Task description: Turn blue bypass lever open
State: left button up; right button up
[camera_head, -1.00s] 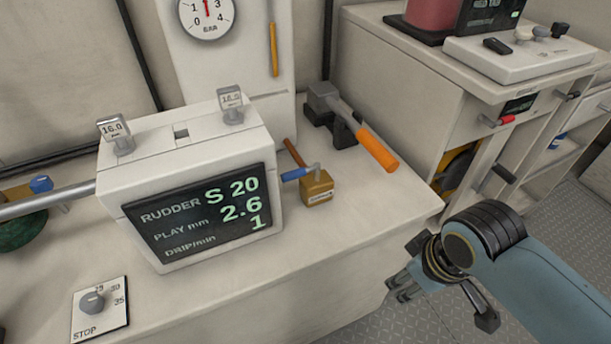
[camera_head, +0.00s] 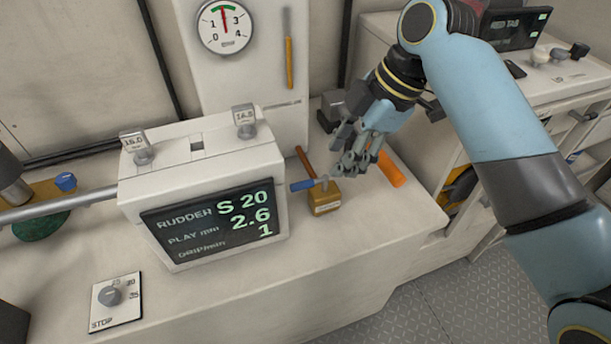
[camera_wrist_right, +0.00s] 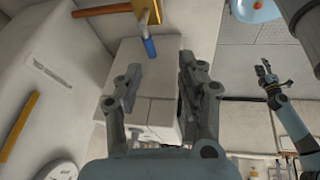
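The blue bypass lever (camera_head: 303,185) sticks out leftward from the top of a brass block (camera_head: 326,204) on the white counter, right of the display box. My right gripper (camera_head: 345,172) is just right of and above the block, apart from the blue grip as far as I can tell. In the right wrist view, the right gripper (camera_wrist_right: 160,85) has its fingers spread with nothing between them. The blue lever (camera_wrist_right: 150,48) lies beyond the fingertips, roughly in line with the gap. My left gripper (camera_wrist_right: 266,75) shows small at the right of that view; its finger state is unclear.
The display box (camera_head: 200,165) stands left of the lever. A brown handle (camera_head: 305,161) is close behind the brass block. An orange handle (camera_head: 391,170) is right of my gripper. A dial plate (camera_head: 117,302) lies front left. The counter in front of the block is clear.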

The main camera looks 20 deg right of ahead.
aim_at(302, 183)
jog(key=shift+n+y, duration=0.3)
jog(key=shift+n, duration=0.6)
jog(key=x, duration=0.3)
jog(key=w+x, duration=0.1)
jog(key=x, duration=0.3)
jog(key=w+a+x, duration=0.1)
jog(key=x, duration=0.2)
jog(key=shift+a+r+b, duration=0.1)
jog(key=shift+r+b, duration=0.1)
jog(key=shift+b, duration=0.2)
jog(key=shift+c, duration=0.3)
grip_shut()
